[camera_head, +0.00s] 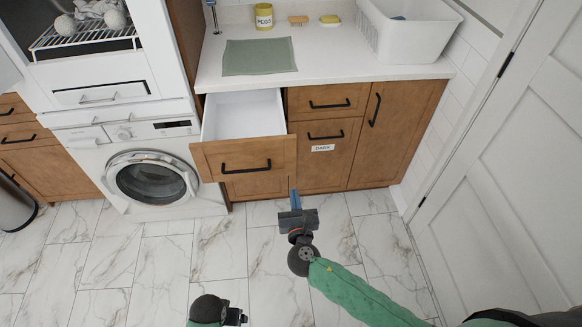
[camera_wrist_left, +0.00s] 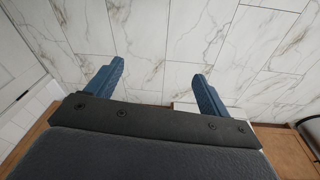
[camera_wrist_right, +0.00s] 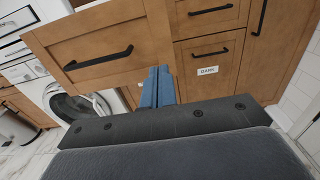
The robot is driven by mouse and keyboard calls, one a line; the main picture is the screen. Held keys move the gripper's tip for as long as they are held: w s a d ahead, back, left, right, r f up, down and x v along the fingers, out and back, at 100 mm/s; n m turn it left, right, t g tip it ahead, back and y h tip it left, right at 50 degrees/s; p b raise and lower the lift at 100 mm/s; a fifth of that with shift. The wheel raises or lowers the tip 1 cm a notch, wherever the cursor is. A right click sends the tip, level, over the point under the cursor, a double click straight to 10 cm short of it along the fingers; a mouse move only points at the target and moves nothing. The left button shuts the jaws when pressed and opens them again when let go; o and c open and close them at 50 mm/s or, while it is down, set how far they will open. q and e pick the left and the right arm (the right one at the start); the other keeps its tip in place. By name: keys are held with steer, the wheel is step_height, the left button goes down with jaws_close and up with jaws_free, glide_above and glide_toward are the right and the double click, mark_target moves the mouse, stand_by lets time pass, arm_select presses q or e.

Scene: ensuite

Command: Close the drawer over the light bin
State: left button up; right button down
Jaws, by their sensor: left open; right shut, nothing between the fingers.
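A wooden drawer (camera_head: 267,150) with a black handle stands pulled out under the counter, left of the other cabinet fronts. Its white inside looks empty. In the right wrist view its front (camera_wrist_right: 85,40) is at upper left. The front below it (camera_head: 258,186) is mostly hidden, and no label for light shows. My right gripper (camera_head: 296,197) is shut and empty, low in front of the cabinets, just right of the open drawer's front; its blue fingers also show in the right wrist view (camera_wrist_right: 157,74). My left gripper (camera_wrist_left: 158,82) is open and empty above the floor.
A front labelled DARK (camera_head: 323,137) is closed, right of the open drawer. A washing machine (camera_head: 150,180) stands to the left. A white door (camera_head: 500,165) stands at right. The counter holds a green mat (camera_head: 259,57) and a white basin (camera_head: 415,35). The marble floor is clear.

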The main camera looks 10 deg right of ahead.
mark_target(289, 159)
steer(key=w+p, duration=0.3)
steer(key=w, duration=0.8)
steer(key=shift+w+r, duration=0.1)
steer(key=shift+w, duration=0.05)
arm_select(q)
steer(key=s+a+f, duration=0.2)
steer(key=s+f, duration=0.1)
steer(key=f, duration=1.2)
steer(key=shift+p, duration=0.35)
arm_select(e)
steer(key=shift+w, duration=0.65)
arm_select(q)
steer(key=shift+f, duration=0.1)
